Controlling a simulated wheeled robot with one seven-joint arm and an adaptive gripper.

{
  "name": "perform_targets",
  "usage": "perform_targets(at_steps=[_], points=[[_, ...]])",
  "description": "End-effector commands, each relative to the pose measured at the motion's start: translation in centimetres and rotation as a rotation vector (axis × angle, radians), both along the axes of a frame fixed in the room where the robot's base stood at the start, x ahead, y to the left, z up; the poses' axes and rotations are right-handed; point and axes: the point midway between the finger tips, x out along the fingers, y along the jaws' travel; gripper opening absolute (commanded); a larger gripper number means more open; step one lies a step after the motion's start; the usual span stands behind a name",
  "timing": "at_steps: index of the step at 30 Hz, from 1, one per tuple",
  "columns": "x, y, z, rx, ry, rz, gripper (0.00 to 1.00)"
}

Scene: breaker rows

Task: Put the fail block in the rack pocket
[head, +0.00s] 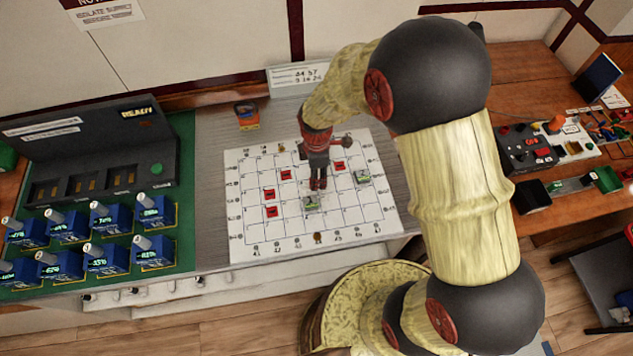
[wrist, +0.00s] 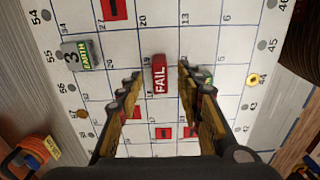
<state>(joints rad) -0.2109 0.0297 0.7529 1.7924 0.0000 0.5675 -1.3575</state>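The fail block (wrist: 160,76) is a small red block with white FAIL lettering, standing on the white gridded board (head: 345,238). In the wrist view it lies between the two fingers of my gripper (wrist: 158,90), with a gap on each side. My gripper also shows in the head view (head: 318,182), pointing down low over the middle of the board; it mostly hides the block there. The gripper is open and holds nothing. A dark rack (head: 90,150) with several recessed pockets (head: 80,185) stands at the left, under a READY sign; I cannot tell which pocket is meant.
A grey-green EARTH block (wrist: 78,55) stands on the board, also in the head view (head: 362,177). Another such block (head: 311,203) is close to my fingers. Flat red markers (head: 269,194) lie around. Blue units with knobs (head: 107,222) stand before the rack.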

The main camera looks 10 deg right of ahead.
Motion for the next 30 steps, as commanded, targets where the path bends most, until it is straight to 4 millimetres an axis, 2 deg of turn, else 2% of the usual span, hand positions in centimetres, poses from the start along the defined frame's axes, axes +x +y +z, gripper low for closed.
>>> perform_targets(at_steps=[1,4,12,30], points=[[-0.1,0.0,-1.0,0.0,0.002,0.0,0.36],[-0.1,0.0,-2.1,0.0,0.001,0.0,0.36],[0.0,0.0,-2.4,0.0,-0.001,-0.001,0.35],[0.0,0.0,-2.3,0.0,-0.001,-0.001,0.01]])
